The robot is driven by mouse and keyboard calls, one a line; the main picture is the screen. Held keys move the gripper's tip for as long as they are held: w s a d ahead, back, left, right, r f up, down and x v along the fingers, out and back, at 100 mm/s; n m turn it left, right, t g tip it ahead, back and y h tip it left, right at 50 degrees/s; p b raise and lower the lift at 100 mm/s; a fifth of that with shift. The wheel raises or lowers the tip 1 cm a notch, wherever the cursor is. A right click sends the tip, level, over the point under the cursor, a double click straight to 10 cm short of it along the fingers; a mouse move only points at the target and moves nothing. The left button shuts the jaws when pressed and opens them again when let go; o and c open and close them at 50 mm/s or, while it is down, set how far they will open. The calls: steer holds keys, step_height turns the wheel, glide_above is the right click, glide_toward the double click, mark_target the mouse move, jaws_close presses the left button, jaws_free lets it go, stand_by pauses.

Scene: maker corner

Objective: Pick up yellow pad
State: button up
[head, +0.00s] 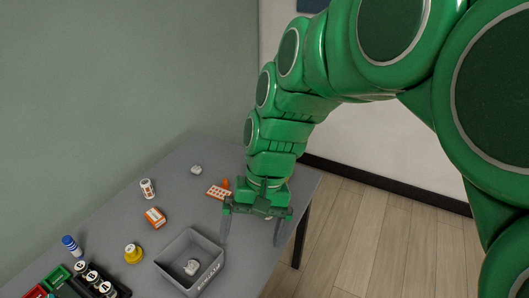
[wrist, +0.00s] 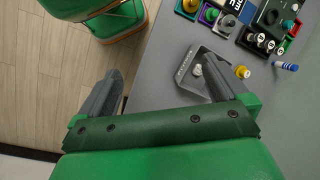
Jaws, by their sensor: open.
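No flat yellow pad shows clearly in either view. The one clearly yellow thing is a small rounded yellow object (head: 133,254) with a pale top, left of the grey bin; a yellow object beside the bin also shows in the wrist view (wrist: 242,72). I cannot tell whether it is the pad. My gripper (head: 252,238) is open, pointing down at the table's right edge, right of the bin and well apart from the yellow object. In the wrist view its spread fingers (wrist: 161,68) hold nothing. The gripper hides part of the table edge.
The grey bin (head: 214,264) holds a whitish lump (head: 191,267). Free room lies behind the bin.

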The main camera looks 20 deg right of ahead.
steer(key=w+d+f+m+t+y, duration=0.1)
steer(key=w+f+m+y, duration=0.2)
steer(key=w, duration=0.8)
steer(key=w+d+f+m+t+y, duration=0.1)
steer(key=w+m+y, duration=0.25)
steer(key=w, duration=0.75)
steer(key=w+d+f+m+t+y, duration=0.15)
steer(key=w+m, duration=0.25)
steer(key=w, duration=0.6)
steer(key=w+d+f+m+t, duration=0.2)
steer(key=w+d+f+m, duration=0.2)
steer(key=d+f, duration=0.3)
steer(key=w+d+f+m+t, duration=0.2)
steer(key=w+d+f+m, duration=0.2)
steer(key=d+f, duration=0.4)
steer(key=w+d+f+m+t, duration=0.2)
steer(key=w+d+f+m, duration=0.2)
steer(key=d+f, duration=0.4)
steer(key=shift+w+d+t, duration=0.2)
steer(key=shift+d, duration=0.6)
steer(key=shift+w+d+t, duration=0.15)
steer(key=shift+d, duration=0.65)
steer(key=shift+m+x, duration=0.25)
steer(key=shift+x, duration=3.6)
steer(key=shift+s+r, duration=0.1)
steer(key=shift+r, duration=0.05)
steer(key=c, duration=0.9)
steer(key=shift+r, duration=0.15)
